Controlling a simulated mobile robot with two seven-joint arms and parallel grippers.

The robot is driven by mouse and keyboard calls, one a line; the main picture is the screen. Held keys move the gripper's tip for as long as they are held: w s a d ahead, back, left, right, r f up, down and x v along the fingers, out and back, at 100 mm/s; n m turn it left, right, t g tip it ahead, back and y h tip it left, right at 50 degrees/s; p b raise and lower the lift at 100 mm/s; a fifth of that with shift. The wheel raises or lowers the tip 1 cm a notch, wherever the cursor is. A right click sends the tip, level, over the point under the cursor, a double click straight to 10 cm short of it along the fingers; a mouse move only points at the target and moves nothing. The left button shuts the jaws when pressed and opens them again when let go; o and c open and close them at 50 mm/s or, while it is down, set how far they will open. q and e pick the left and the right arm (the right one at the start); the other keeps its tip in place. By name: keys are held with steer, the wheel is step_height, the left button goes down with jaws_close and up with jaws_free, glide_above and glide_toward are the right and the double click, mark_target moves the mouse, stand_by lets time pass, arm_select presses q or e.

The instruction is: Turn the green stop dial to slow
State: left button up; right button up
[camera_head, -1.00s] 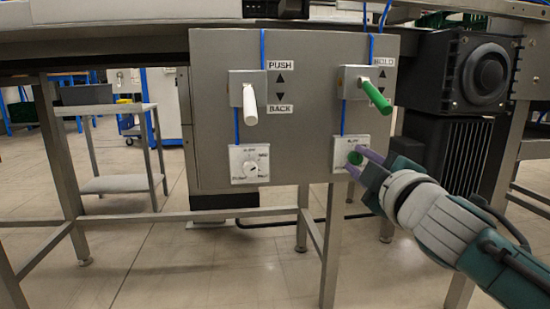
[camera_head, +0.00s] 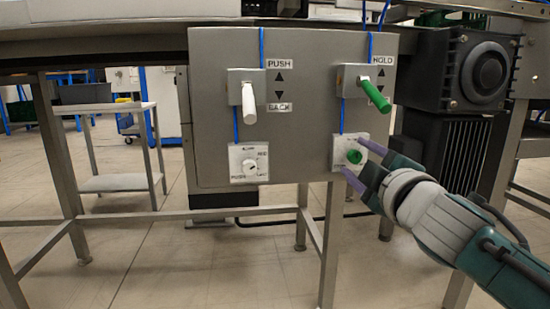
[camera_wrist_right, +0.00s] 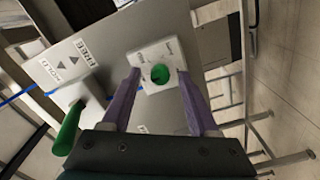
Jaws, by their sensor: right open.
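The green dial (camera_head: 354,156) sits on a white plate (camera_head: 338,159) at the lower right of the grey control panel. In the right wrist view the green dial (camera_wrist_right: 160,73) shows between and beyond my fingertips, on its white plate (camera_wrist_right: 147,54). The lettering on the plate is too small to read. My right gripper (camera_head: 353,157) is open, with one purple finger above the dial and one below it in the head view. The right gripper (camera_wrist_right: 157,73) appears empty; I cannot tell whether a finger touches the dial. My left gripper is not in view.
A green lever (camera_head: 376,95) sticks out above the green dial; it also shows in the right wrist view (camera_wrist_right: 67,130). A white lever (camera_head: 248,107) and a white dial (camera_head: 250,164) are on the panel's left half. A black motor (camera_head: 482,70) stands to the right.

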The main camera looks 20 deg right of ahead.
steer(key=p+v, duration=0.2)
steer(key=v, duration=0.8)
steer(key=shift+p, duration=0.35)
steer(key=shift+d, duration=0.1)
